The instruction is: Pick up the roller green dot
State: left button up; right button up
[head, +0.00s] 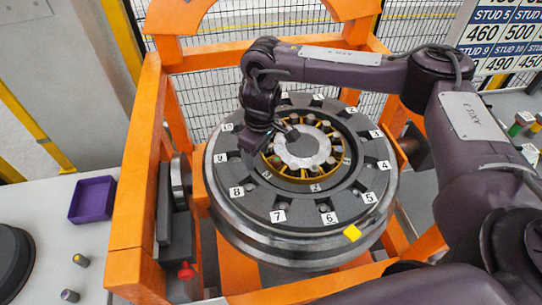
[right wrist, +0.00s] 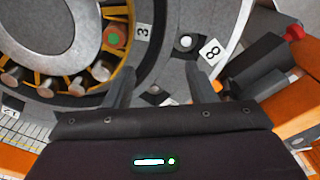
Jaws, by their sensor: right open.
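The roller with a green dot (right wrist: 114,39) sits in a slot of the yellow cage (right wrist: 90,85) in the right wrist view, its dotted end facing up. Other rollers with plain ends stand in the cage slots beside it. My right gripper (right wrist: 160,85) is open and empty. In the right wrist view the roller lies beyond and beside its left finger. In the head view my right gripper (head: 262,148) is over the left side of the hub, and its fingers partly hide the rollers there. I cannot pick out the green dot in the head view.
The dark wheel (head: 248,206) with numbered labels lies in an orange gantry frame (head: 134,200). A red knob (head: 186,271) stands at its lower left. A purple tray (head: 92,199) and small cylinders (head: 81,260) are on the left table. A board of stud numbers (head: 510,38) is at upper right.

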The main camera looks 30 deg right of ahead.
aim_at(277, 159)
jog(key=shift+m+h, duration=0.3)
jog(key=shift+m, duration=0.6)
jog(key=d, duration=0.1)
jog(key=d+r, duration=0.1)
jog(key=d, duration=0.1)
jog(key=w+d+r, duration=0.1)
jog(key=shift+d+r, duration=0.25)
jog(key=shift+d, duration=0.05)
jog(key=shift+s+d+f, duration=0.1)
jog(key=shift+d+f, duration=0.05)
jog(key=shift+d, duration=0.1)
jog(key=shift+s+f, duration=0.15)
jog(key=shift+f, duration=0.6)
jog(key=f, duration=0.4)
jog(key=shift+d+f, duration=0.3)
jog(key=shift+d, duration=0.1)
jog(key=shift+f, duration=0.5)
grip_shut()
